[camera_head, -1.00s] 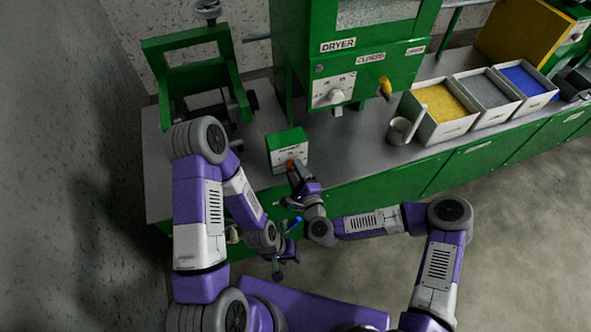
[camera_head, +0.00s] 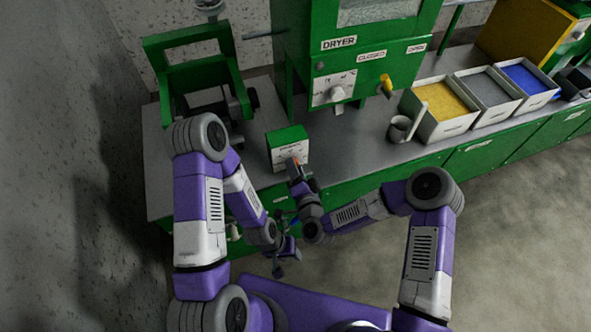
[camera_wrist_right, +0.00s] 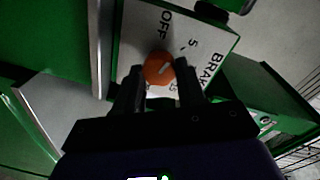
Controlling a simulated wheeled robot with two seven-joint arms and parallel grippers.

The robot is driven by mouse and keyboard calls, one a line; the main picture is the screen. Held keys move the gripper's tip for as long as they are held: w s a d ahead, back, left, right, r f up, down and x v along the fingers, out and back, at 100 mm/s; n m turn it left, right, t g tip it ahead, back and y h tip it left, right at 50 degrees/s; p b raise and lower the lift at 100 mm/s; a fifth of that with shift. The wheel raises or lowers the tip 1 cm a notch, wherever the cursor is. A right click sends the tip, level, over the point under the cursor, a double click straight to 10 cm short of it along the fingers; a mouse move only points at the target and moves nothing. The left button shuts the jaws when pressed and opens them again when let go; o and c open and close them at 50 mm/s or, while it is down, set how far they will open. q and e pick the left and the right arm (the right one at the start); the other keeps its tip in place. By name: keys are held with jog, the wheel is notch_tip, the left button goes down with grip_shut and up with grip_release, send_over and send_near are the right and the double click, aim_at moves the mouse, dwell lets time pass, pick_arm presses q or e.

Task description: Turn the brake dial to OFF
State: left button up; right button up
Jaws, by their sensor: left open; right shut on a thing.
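The brake box (camera_head: 288,142) is a green box with a white front panel, standing on the counter. Its orange dial (camera_wrist_right: 158,68) has a pale pointer mark that slants up and to the right in the right wrist view. The word OFF is printed above the dial there, a 5 above and to its right, and BRAKE at the right, partly hidden. My right gripper (camera_wrist_right: 160,83) is shut on the dial, one finger on each side; it also shows at the box front in the head view (camera_head: 296,170). My left gripper (camera_head: 279,268) is open, low in front of the counter.
A green dryer cabinet (camera_head: 330,60) with a grey knob and yellow handle stands behind and right of the box. A green-framed machine (camera_head: 190,75) stands at the left. A cup (camera_head: 400,129) and trays of coloured granules (camera_head: 446,104) are farther right. A short blue piece (camera_head: 294,219) shows near my left wrist.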

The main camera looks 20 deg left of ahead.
jog(key=n+b, duration=0.2)
jog(key=n, duration=0.3)
jog(key=shift+n, duration=0.3)
dwell(0.4)
jog(key=o, duration=1.1)
jog(key=shift+c, duration=0.2)
jog(key=v, duration=0.7)
jog(key=shift+s+p, duration=0.35)
jog(key=shift+p, duration=0.05)
jog(key=shift+f, duration=0.1)
